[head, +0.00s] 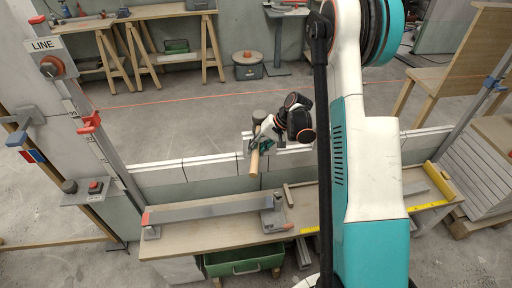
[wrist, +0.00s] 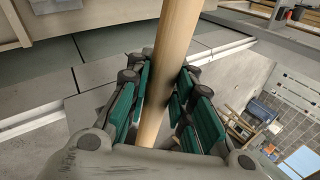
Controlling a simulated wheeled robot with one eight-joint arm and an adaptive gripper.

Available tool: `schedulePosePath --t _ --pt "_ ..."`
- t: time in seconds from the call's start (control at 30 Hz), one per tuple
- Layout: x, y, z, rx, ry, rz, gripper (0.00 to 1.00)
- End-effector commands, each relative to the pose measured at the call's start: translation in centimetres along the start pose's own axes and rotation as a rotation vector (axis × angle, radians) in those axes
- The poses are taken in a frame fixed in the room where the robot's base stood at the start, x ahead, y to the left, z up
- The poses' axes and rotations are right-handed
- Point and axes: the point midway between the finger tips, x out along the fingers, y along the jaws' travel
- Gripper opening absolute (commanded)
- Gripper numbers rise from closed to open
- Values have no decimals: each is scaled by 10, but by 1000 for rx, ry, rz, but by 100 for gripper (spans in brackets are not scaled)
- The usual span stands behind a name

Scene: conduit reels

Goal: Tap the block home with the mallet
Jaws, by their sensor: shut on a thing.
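My gripper (head: 264,146) is shut on the mallet's pale wooden handle (head: 254,161), above the block course. The mallet's dark grey head (head: 259,116) shows just behind the gripper, at the handle's far end. In the wrist view the handle (wrist: 165,60) runs between the green finger pads, and the head is out of sight. The grey blocks (head: 204,170) stand in a row with pale strips along their top, and part of the row (wrist: 90,108) also shows in the wrist view. I cannot tell which block is the one to tap. My arm hides part of the row.
An orange line (head: 190,100) stretches across behind the course. A post with a LINE sign (head: 43,45) stands left. A wooden bench (head: 222,230) in front carries a long grey bar (head: 205,211) and a yellow strip (head: 428,206). A green bin (head: 243,261) sits below.

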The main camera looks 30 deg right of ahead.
Motion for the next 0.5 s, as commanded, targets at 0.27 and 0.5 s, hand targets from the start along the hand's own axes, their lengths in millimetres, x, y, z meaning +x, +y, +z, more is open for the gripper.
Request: schedulePosePath --t 0.27,0.5 --pt "-9 -6 0 -1 0 -1 0" --pt "-29 -20 1 -1 0 -1 0"
